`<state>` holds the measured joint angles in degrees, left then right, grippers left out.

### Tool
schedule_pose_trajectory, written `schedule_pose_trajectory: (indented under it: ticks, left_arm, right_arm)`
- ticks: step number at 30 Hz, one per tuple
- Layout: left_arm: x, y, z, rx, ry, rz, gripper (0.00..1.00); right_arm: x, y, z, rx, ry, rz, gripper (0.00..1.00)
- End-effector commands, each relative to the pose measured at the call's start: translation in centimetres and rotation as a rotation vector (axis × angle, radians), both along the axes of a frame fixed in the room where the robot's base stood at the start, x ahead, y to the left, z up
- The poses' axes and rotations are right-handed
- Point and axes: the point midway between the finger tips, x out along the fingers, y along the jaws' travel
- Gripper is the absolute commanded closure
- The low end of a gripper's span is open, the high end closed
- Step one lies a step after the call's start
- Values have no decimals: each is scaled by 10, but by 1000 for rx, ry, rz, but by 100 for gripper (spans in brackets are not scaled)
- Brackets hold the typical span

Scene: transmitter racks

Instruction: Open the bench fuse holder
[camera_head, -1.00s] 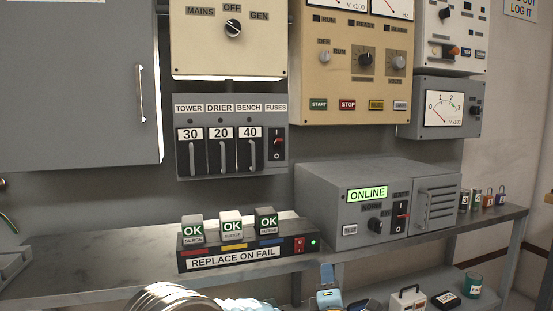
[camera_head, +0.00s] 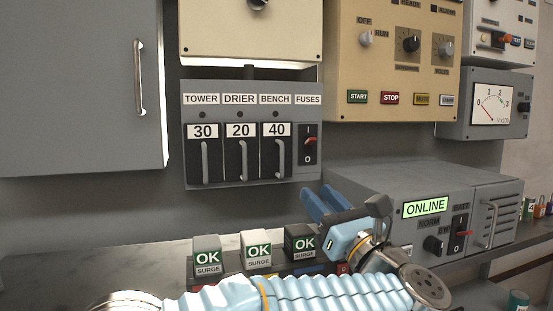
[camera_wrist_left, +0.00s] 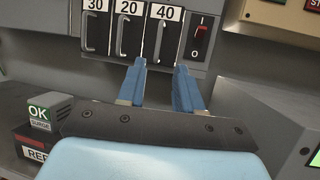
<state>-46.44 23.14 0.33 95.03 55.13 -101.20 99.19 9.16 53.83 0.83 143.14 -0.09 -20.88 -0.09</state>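The bench fuse holder (camera_head: 277,146), black with a white 40 label and a vertical grey handle, is the rightmost of three in the grey fuse box (camera_head: 250,184). It sits flush with its neighbours and looks closed. It also shows in the left wrist view (camera_wrist_left: 163,43). My left gripper (camera_head: 318,202) has blue fingers pointing toward the box, below and to the right of this holder in the head view. In the left wrist view its fingers (camera_wrist_left: 161,68) are spread with nothing between them, and their tips appear just below the holder. My right gripper is not in view.
The tower (camera_head: 203,153) and drier (camera_head: 240,151) holders are to the left, a red switch (camera_head: 309,142) to the right. Below stand several OK surge blocks (camera_head: 256,250). A grey ONLINE unit (camera_head: 475,180) is close to my left wrist at right.

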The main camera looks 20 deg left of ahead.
Motion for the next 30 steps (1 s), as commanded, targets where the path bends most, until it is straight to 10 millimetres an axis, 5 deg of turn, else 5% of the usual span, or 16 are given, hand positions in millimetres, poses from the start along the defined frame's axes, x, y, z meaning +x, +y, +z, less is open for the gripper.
schedule_pose_trajectory:
  ticks: [18,30]
  left_arm:
    - [74,76,48,-3,-3,1,65]
    - [88,90,53,-3,-3,-1,65]
  right_arm:
    - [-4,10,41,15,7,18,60]
    - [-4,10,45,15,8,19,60]
